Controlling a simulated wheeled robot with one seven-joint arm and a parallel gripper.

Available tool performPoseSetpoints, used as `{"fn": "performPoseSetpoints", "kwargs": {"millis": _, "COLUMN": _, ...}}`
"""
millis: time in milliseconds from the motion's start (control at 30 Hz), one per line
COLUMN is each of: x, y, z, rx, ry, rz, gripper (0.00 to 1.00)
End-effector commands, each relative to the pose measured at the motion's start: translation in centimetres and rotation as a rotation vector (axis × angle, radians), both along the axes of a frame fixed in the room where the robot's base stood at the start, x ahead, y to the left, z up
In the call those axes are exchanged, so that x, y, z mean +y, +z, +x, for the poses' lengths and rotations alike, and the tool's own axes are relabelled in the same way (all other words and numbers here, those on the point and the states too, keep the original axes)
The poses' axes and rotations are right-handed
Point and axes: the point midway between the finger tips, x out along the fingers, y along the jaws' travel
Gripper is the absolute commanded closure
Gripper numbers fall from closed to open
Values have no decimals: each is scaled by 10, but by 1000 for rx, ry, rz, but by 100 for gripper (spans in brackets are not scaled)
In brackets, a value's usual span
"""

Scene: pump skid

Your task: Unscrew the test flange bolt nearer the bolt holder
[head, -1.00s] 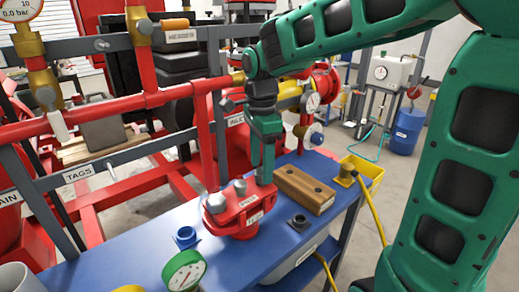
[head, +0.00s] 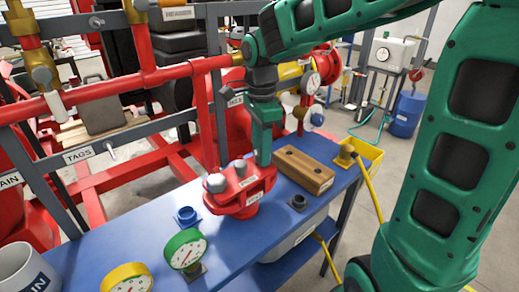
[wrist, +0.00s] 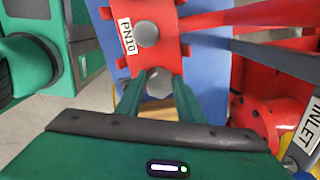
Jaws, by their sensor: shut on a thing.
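The red test flange (head: 252,201) stands on the blue bench, with two silver bolt heads (head: 216,183) showing on its left and back. My gripper (head: 263,158) points down at the flange's right side, nearest the wooden bolt holder (head: 310,172). In the wrist view, my gripper's fingers (wrist: 160,84) are shut on a silver hex bolt (wrist: 160,77) at the end of the red flange (wrist: 125,14). Another bolt (wrist: 147,33) sits beside the PN10 label. The gripped bolt is hidden in the head view.
A green gauge (head: 186,249), a yellow gauge (head: 126,278) and a blue fitting (head: 187,217) stand on the blue bench (head: 230,245). A dark square fitting (head: 298,203) is near the holder. A yellow bin (head: 370,158) is at the right end. Red pipework stands behind.

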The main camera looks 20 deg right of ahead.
Motion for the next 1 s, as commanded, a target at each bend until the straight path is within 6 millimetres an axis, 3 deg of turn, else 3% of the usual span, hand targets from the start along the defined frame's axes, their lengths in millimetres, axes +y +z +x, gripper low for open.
{"fn": "performPoseSetpoints", "kwargs": {"millis": 1000, "x": 0, "y": 1, "z": 3, "rx": -9, "ry": 1088, "rz": -2, "gripper": 89}}
